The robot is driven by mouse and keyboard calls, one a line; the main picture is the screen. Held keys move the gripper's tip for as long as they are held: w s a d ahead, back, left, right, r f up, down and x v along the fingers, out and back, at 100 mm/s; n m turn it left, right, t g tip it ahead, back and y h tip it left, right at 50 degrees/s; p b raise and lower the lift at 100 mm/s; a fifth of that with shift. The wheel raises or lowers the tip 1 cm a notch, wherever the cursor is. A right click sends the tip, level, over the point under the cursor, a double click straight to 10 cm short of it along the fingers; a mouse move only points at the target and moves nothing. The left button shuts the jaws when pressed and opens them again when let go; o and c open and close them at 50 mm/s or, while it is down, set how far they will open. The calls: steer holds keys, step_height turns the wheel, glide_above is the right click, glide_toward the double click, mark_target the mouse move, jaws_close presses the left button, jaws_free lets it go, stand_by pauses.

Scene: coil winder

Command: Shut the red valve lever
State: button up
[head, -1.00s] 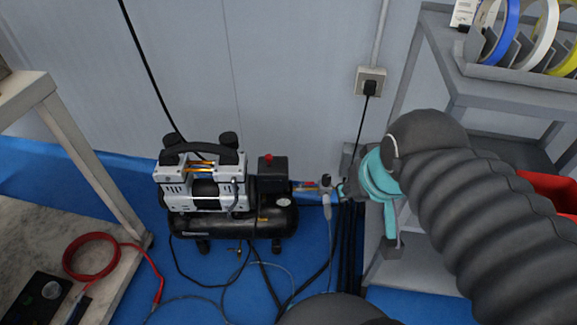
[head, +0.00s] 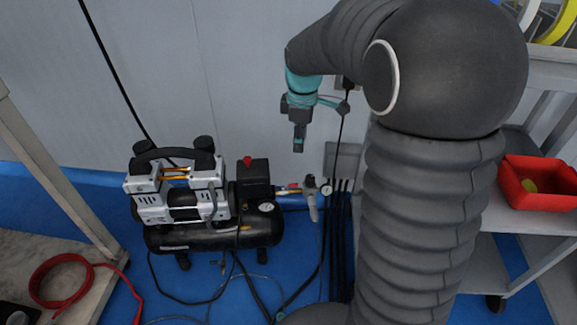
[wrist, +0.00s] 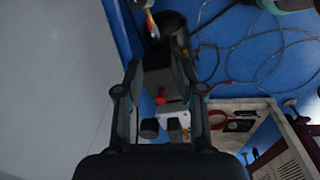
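The red valve lever (head: 293,186) is a small red piece on the brass outlet fitting, right of the compressor and just left of a round gauge. Its exact angle is too small to tell. In the wrist view, the fitting shows as small red and yellow parts (wrist: 151,24) near the top. My gripper (head: 298,148) points down above the fitting, apart from it, in front of the wall. In the wrist view my gripper (wrist: 160,75) has its two fingers apart with nothing held between them.
The black and silver compressor (head: 190,205) has a red knob (head: 247,160) on its black box. Dark hoses (head: 340,220) hang right of the fitting. A shelf with a red bin (head: 537,184) stands right, a table leg (head: 65,180) left. Cables lie on the blue floor.

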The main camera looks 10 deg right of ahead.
mark_target(290, 185)
steer(key=w+f+n+b, duration=0.1)
steer(key=f, duration=0.6)
steer(key=w+f+n+b, duration=0.1)
steer(key=w+f, duration=0.1)
steer(key=f, duration=0.5)
steer(key=w+f+n+g+b, duration=0.1)
steer(key=w+f, duration=0.1)
steer(key=f, duration=0.5)
steer(key=shift+r, duration=0.1)
jaws_close()
